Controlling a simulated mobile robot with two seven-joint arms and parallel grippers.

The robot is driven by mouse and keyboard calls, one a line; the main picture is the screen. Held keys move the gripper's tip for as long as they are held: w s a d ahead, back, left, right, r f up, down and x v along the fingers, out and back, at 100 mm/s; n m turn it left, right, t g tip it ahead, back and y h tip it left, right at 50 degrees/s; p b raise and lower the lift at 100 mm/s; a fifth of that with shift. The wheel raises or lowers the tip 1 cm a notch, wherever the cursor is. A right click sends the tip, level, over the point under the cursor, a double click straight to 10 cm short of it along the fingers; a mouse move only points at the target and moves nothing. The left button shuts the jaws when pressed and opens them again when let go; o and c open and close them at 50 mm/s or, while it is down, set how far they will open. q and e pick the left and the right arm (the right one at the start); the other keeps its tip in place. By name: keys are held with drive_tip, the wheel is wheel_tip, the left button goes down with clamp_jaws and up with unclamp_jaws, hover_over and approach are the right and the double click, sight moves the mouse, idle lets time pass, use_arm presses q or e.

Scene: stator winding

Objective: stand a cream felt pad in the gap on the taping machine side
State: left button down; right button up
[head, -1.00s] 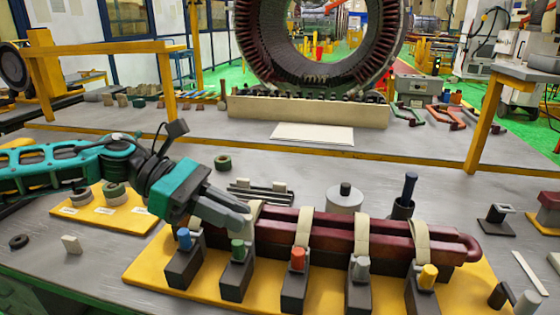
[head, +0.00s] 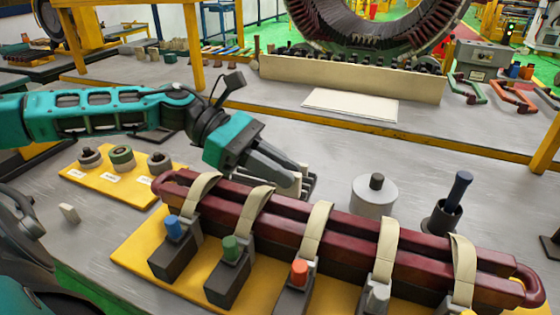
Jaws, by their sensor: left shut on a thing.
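My left gripper (head: 285,172) reaches in from the left and is shut on a small cream piece, the cream felt pad (head: 297,181). Only part of the pad shows at the fingertips. The gripper is just behind the dark red coil (head: 345,232), above a small rack of strips (head: 309,188). The long coil lies across the yellow fixture plate (head: 135,250) under several cream straps. The gap on the taping machine side cannot be made out clearly. My right gripper is not in view.
Black clamp blocks with coloured knobs line the coil's front. A grey cylinder (head: 374,197) and a dark cup with a tool (head: 444,215) stand behind it. Grey table is bare between board and coil.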

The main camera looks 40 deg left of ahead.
sight(277, 191)
use_arm(q)
drive_tip(key=shift+f+b, duration=0.5)
drive_tip(key=shift+f, duration=0.65)
drive_tip(key=shift+f+b, duration=0.4)
drive_tip(key=shift+f, duration=0.35)
drive_tip(key=shift+w+f+b, duration=0.1)
drive_tip(key=shift+f+b, duration=0.2)
drive_tip(key=shift+b, duration=0.05)
drive_tip(key=shift+f+b, duration=0.25)
drive_tip(key=shift+b, duration=0.1)
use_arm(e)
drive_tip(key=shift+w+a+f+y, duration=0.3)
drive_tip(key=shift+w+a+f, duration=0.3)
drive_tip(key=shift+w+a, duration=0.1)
use_arm(q)
drive_tip(key=c, duration=1)
unclamp_jaws()
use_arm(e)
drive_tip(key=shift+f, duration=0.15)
use_arm(q)
drive_tip(key=shift+a, duration=0.1)
drive_tip(key=p+v, duration=0.1)
drive_tip(key=v, duration=1.1)
drive_tip(key=shift+a, duration=0.35)
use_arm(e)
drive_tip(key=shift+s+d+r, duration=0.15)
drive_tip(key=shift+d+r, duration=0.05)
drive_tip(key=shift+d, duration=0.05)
